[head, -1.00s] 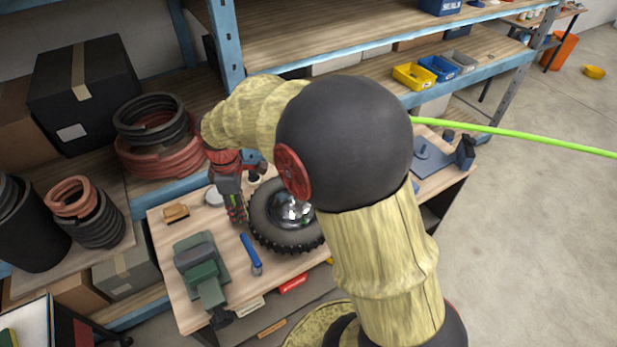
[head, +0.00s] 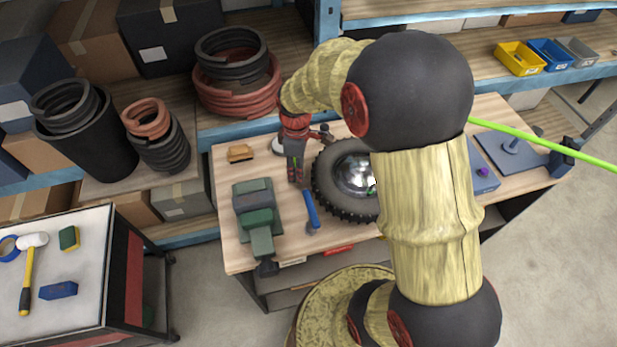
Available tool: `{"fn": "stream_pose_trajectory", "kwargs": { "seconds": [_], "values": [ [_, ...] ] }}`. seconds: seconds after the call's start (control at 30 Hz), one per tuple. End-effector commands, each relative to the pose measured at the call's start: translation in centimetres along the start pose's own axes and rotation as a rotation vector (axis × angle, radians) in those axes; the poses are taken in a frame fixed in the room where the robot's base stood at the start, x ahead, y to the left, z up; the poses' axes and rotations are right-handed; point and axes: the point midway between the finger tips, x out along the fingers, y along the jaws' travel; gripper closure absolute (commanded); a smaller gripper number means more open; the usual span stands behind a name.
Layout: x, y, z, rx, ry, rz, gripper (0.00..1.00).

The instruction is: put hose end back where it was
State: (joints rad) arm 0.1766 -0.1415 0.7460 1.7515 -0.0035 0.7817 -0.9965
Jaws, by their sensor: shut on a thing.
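A bright green hose (head: 545,143) runs in from the right edge and passes behind my arm. Its end is hard to make out. A small green bit shows at the edge of the wheel hub, partly behind my arm. My gripper (head: 297,178) points down over the workbench (head: 228,190), just left of the black tyre (head: 335,195) with its shiny hub. It is shut on the hose end, though the jaws are small and that end is not clearly visible.
A green vise (head: 258,215) and a blue-handled tool (head: 312,212) lie near my gripper. A tan brush (head: 240,152) is left of it. Coiled hoses (head: 235,95) sit on the shelf behind. A cart (head: 85,285) with a mallet stands at lower left. The floor at right is clear.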

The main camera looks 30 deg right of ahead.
Motion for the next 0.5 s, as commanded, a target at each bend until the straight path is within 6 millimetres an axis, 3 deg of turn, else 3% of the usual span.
{"fn": "stream_pose_trajectory", "kwargs": {
  "seconds": [0.1,0.37,0.5],
  "values": [
    [2.1,0.0,0.0,0.000,-0.001,-0.001,1.00],
    [4.0,0.0,0.0,0.000,0.000,0.001,1.00],
    [6.0,0.0,0.0,0.000,-0.001,-0.001,1.00]
  ]
}}
